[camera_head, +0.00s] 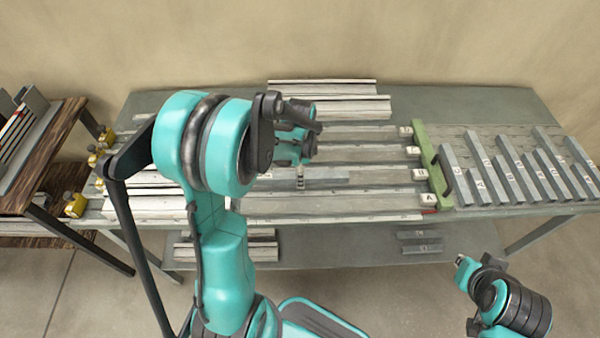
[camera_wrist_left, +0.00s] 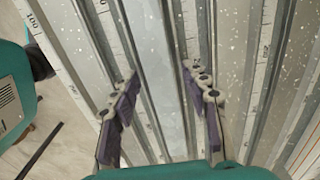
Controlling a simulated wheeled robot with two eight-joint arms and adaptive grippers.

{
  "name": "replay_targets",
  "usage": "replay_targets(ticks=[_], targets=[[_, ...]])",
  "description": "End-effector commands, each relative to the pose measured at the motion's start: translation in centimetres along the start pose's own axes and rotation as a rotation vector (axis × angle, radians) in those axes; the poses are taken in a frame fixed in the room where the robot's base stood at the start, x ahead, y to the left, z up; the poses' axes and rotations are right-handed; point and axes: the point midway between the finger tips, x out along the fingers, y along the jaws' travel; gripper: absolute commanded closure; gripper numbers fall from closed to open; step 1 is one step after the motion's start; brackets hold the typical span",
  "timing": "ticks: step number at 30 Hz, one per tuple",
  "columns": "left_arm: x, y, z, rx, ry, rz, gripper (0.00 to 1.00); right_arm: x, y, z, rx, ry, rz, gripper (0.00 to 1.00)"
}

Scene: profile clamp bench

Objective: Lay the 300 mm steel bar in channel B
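A grey steel bar (camera_head: 330,175) lies lengthwise along the row of channel B, whose label B (camera_head: 420,175) is at the right end. The length is not readable, and I cannot tell if the bar is fully seated. My left gripper (camera_head: 301,182) is over the bar, pointing down; my arm hides the bar's left part. In the left wrist view a smooth pale strip (camera_wrist_left: 158,60), apparently the bar, runs between the two fingers of the gripper (camera_wrist_left: 160,105). The fingers are spread, with gaps on both sides. My right gripper (camera_head: 464,265) is low at the right, away from the bench.
A green stop (camera_head: 430,165) crosses the right channel ends. Several labelled grey bars (camera_head: 505,180) lie to its right. Pale profiles (camera_head: 330,105) lie at the back. Yellow clamps (camera_head: 74,205) are at the left, near a wooden rack table (camera_head: 50,165). The bench's back right is clear.

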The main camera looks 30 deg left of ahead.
Motion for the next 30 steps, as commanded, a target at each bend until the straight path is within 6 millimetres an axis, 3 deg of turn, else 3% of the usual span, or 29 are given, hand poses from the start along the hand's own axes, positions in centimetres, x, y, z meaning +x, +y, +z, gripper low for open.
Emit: replay_targets(ticks=[5, 18, 26, 30], targets=[[-0.8, 0.0, 0.0, 0.0, 0.0, 0.0, 0.54, -0.6, 0.0, -0.4, 0.0, 0.0, 0.0, 1.0], [-10.0, 0.0, 0.0, 0.0, 0.0, 0.0, 0.54, -3.2, 0.0, -2.3, 0.0, 0.0, 0.0, 1.0], [-12.7, 0.2, 0.0, -0.007, 0.001, -0.004, 0.54, -3.7, 0.0, -2.7, 0.0, 0.0, 0.0, 1.0], [-14.2, 1.7, -0.6, -0.093, 0.022, -0.054, 0.54, -3.7, 0.0, -2.7, 0.0, 0.0, 0.0, 1.0]])
